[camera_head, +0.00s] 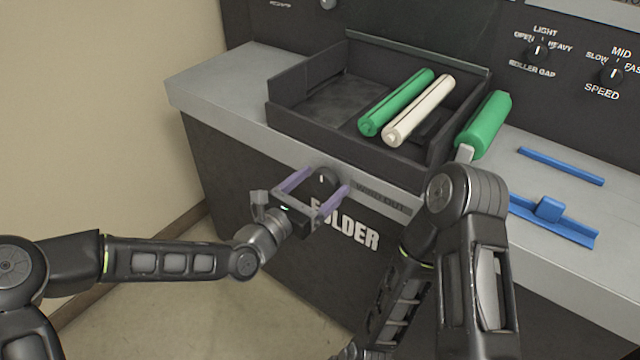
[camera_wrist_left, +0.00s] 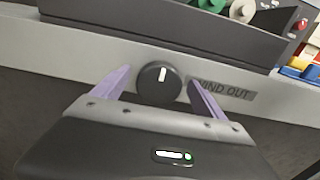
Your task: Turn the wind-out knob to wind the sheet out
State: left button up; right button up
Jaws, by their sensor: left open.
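The wind-out knob (camera_head: 322,181) is a round black dial with a white mark, on the grey front edge of the machine beside the "WIND OUT" label. It also shows in the left wrist view (camera_wrist_left: 159,82), with its white mark pointing about straight up. My left gripper (camera_head: 318,182) is open, its two purple fingers on either side of the knob. In the left wrist view a gap shows between each finger and the knob. I cannot tell how far the fingertips reach past its face. My right arm shows at the right, but its gripper is out of view. No sheet is clearly seen.
A dark tray (camera_head: 290,118) above the knob holds a green roller (camera_head: 396,102) and a cream roller (camera_head: 418,110). Blue pieces (camera_head: 552,220) lie on the grey counter. Roller gap (camera_head: 537,50) and speed (camera_head: 612,74) dials are on the back panel.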

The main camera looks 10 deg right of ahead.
pick_arm(q)
jog(key=c, duration=1.3)
